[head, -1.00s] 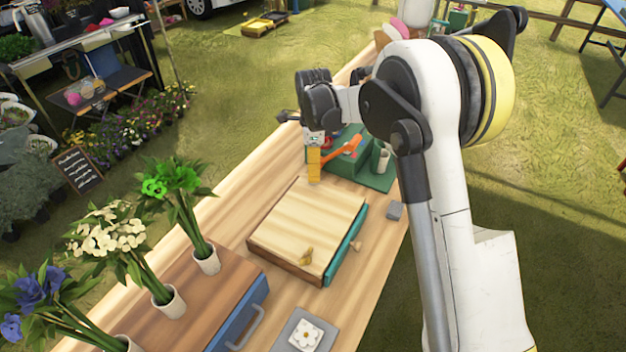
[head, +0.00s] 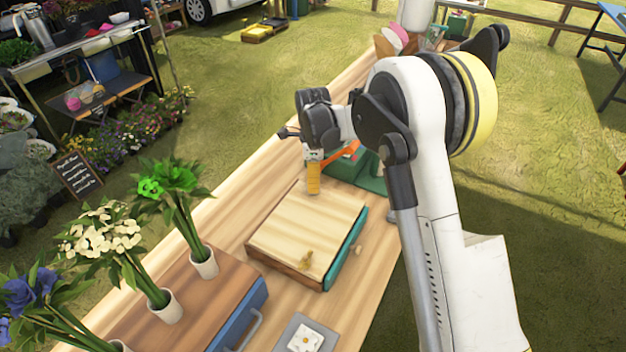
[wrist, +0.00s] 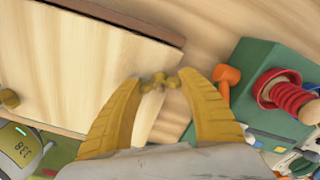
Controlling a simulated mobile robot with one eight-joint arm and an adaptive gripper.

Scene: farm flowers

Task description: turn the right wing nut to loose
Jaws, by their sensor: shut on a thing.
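A flower press with a pale wooden top board (head: 305,228) and a teal side lies on the table; its board also shows in the wrist view (wrist: 70,65). One brass wing nut (head: 305,259) stands on its near part, clear of my gripper; a wing nut also shows at the left edge of the wrist view (wrist: 8,98). My gripper (head: 313,190) is at the far edge of the board. In the wrist view my yellow fingers (wrist: 159,82) are closed around another wing nut (wrist: 158,83), partly hidden between the tips.
A green stand (wrist: 265,60) with an orange-handled tool (wrist: 226,73) and a red coil (wrist: 285,92) is close beside my right finger. Potted flowers (head: 205,262) stand at the near left. The table's left strip (head: 245,180) is clear.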

